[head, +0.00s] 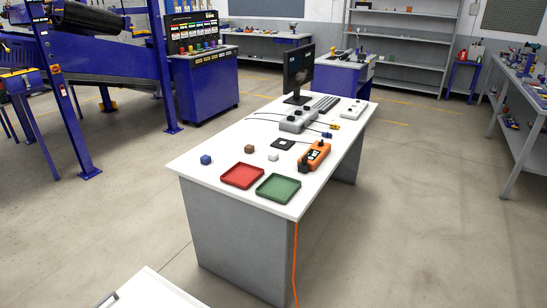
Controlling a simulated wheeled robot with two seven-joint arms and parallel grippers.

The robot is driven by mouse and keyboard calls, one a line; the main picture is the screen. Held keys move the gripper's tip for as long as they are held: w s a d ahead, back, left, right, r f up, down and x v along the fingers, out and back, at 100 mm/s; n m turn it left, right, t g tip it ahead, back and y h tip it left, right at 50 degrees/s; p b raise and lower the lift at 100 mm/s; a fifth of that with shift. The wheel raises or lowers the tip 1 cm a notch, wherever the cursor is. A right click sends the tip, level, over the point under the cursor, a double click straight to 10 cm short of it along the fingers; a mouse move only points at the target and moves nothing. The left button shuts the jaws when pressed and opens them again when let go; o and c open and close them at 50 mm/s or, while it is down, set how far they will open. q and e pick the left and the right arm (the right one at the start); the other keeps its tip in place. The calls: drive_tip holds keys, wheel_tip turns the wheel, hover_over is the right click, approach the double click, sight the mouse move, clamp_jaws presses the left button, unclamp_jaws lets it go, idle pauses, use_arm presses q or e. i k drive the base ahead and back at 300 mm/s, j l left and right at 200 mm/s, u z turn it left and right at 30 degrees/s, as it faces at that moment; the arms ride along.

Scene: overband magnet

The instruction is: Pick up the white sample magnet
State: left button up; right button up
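A small white block (273,157), which looks like the white sample magnet, lies on the white table (220,155). It is behind the green tray (278,188) and left of the orange handheld device (314,156). It stands apart from both. A brown block (249,149) and a blue block (206,160) lie to its left on the same table. Neither of my grippers shows in the head view.
A red tray (242,175) sits beside the green one. Behind are a black square plate (283,144), a grey box (298,120) with cables, a keyboard and a monitor (298,72). An orange cable (295,260) hangs to the floor. Open floor lies right of the table.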

sight(272, 156)
drive_tip(key=z, duration=1.35)
drive_tip(key=i, duration=4.25)
drive_tip(key=u, duration=0.5)
